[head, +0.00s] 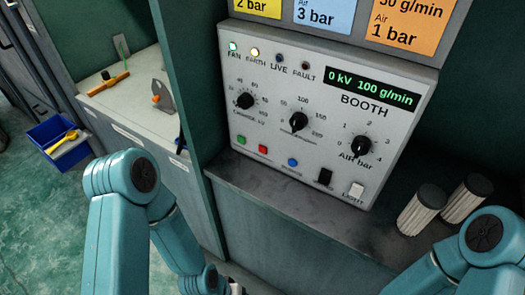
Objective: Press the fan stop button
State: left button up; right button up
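The light grey control panel (325,85) faces me in the middle of the head view. Low on its left side are a green button (241,140) and a red button (262,149), with a blue button (292,162) further right. The small print by them is too small to read; the red one looks like a stop button. The LIVE and FAULT lamps look dark. Both my arms come in low, left and right; their grippers are out of view, and nothing touches the buttons.
Three black knobs, a black switch (325,177) and a white LIGHT switch (356,190) share the panel. The display (372,88) reads 0 kV 100 g/min. Two pleated filters (421,211) stand at right on the grey ledge (300,215). A blue bin (57,143) is at left.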

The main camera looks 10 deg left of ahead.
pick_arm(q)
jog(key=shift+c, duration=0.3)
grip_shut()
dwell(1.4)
